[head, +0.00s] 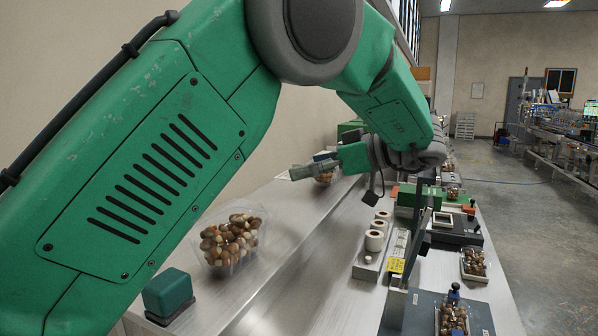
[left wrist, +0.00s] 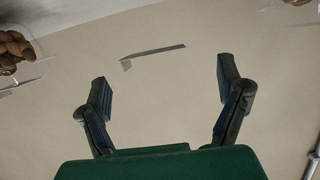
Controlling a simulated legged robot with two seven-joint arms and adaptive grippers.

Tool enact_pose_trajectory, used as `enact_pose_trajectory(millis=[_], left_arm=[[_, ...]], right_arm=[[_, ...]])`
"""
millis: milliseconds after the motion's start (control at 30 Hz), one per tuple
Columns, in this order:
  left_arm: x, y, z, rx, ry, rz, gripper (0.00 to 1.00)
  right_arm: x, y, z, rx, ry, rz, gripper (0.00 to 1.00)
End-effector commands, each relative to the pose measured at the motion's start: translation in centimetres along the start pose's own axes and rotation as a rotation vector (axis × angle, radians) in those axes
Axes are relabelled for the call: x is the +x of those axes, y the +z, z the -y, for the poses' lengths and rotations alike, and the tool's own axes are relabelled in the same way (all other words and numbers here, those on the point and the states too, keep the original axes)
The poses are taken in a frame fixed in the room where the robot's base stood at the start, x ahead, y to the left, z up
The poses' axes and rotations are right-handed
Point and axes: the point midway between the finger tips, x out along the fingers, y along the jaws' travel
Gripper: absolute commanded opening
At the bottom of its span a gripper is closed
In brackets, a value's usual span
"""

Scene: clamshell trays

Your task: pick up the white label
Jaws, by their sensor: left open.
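In the left wrist view a thin, pale grey strip (left wrist: 152,54) with one bent end lies beyond my fingertips, roughly between their lines; it looks like the label, seen in shade. My left gripper (left wrist: 163,88) is open and empty, its two dark fingers spread wide and apart from the strip. In the head view my left gripper (head: 298,172) reaches leftward over the pale bench (head: 290,215). I cannot clearly make out the label there. My right gripper is in neither view.
A clear clamshell tray of brown and cream pieces (head: 230,242) stands on the bench, with a green block (head: 168,292) nearer. Another filled tray (head: 325,178) is by my gripper. White rolls (head: 375,238) and devices stand on the right. The bench between is clear.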

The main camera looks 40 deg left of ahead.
Motion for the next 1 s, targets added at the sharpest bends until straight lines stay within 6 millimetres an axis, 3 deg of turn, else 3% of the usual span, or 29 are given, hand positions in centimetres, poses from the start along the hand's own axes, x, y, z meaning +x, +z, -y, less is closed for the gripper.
enact_pose_trajectory(millis=[433,767,800,900,1000], left_arm=[[4.5,-0.4,-0.1,-0.001,-0.002,-0.005,0.86],[5.5,-0.2,-0.2,-0.001,-0.001,-0.002,0.86],[5.6,-0.2,-0.2,-0.001,-0.001,-0.002,0.75],[5.7,-0.2,-0.2,-0.001,-0.001,-0.001,0.54],[5.9,-0.2,-0.3,-0.001,-0.002,0.0,0.52]], right_arm=[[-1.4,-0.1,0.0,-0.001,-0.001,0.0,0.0],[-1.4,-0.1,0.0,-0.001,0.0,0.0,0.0],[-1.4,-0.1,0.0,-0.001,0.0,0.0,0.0],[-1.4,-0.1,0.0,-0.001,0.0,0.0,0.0],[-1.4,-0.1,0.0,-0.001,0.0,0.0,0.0]])
